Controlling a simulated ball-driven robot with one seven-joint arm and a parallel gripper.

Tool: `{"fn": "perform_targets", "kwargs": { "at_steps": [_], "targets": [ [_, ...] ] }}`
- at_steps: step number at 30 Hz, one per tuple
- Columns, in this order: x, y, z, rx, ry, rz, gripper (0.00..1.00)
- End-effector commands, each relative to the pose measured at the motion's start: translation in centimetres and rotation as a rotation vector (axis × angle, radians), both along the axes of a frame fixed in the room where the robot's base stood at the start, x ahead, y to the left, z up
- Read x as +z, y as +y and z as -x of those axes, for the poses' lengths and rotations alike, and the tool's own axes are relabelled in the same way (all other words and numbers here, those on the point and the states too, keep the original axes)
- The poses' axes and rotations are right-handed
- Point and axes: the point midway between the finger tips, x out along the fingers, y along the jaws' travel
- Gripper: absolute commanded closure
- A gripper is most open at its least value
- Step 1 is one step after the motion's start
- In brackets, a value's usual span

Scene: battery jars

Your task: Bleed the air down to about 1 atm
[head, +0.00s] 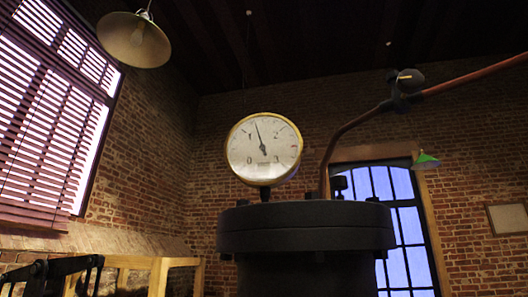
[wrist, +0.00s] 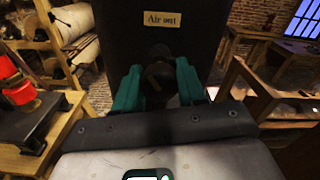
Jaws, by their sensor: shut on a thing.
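The round brass-rimmed gauge (head: 264,148) stands on top of the dark vessel (head: 306,238) in the head view. Its white dial is marked 0 to 3, and the needle points up and slightly left, between 1 and 2, a little short of the middle. In the wrist view a dark panel (wrist: 112,35) carries a cream label reading "Air out" (wrist: 161,19). Below the label is a dark round valve knob (wrist: 158,76). My gripper (wrist: 158,86) is shut on this knob, one teal finger on each side. The gripper does not show in the head view.
A copper pipe (head: 470,76) with a dark valve (head: 405,82) runs from the vessel's top to the upper right. Wooden tables and frames (wrist: 265,88) stand right in the wrist view. A red object on a black stand (wrist: 18,88) is at left.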

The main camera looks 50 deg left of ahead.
Motion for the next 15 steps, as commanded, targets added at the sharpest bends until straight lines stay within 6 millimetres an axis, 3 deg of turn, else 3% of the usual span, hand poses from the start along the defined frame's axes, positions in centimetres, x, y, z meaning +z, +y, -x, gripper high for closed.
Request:
{"fn": "perform_targets", "kwargs": {
  "at_steps": [7,15],
  "targets": [
    [-0.18,0.09,0.1,0.002,0.032,-0.047,0.89],
    [-0.19,0.11,0.13,0.002,0.251,-0.404,0.89]
  ]
}}
